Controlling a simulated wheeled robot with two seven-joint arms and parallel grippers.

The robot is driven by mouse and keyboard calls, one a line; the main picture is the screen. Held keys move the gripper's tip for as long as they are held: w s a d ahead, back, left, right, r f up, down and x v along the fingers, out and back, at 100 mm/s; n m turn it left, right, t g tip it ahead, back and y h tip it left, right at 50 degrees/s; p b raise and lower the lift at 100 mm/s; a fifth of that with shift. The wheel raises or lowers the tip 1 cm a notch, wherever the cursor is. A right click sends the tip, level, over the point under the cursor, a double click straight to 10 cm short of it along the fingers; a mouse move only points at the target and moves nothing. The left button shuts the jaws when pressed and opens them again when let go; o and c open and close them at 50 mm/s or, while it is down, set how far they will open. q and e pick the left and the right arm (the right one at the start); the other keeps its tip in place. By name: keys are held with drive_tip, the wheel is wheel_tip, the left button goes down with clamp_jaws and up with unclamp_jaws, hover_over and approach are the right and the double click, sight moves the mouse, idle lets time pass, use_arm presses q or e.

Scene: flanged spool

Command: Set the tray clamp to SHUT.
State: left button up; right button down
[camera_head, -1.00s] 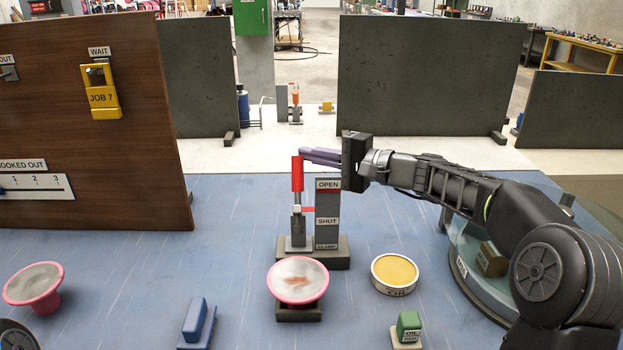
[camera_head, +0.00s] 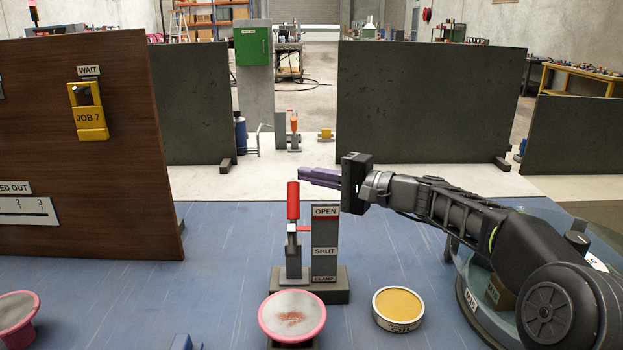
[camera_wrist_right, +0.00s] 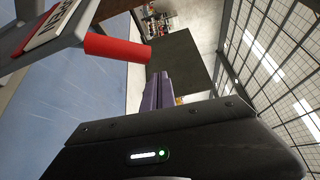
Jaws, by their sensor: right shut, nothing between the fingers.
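The tray clamp (camera_head: 292,240) stands on a dark base on the blue table, with its red handle (camera_head: 293,200) upright. The right wrist view shows the red handle (camera_wrist_right: 117,49) beside the purple fingers (camera_wrist_right: 158,92). My left gripper is out of view.
A pink flanged spool (camera_head: 292,316) stands in front of the clamp. An OIL tin (camera_head: 398,308) is to its right. Another pink spool (camera_head: 16,315) is at the left edge. A brown board (camera_head: 90,170) stands at the left. The table between board and clamp is clear.

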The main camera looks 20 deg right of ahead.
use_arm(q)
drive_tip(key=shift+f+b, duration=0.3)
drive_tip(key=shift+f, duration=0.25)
use_arm(e)
drive_tip(key=v, duration=1)
drive_tip(key=shift+r, duration=0.3)
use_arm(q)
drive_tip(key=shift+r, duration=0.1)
use_arm(e)
drive_tip(key=shift+d, duration=0.1)
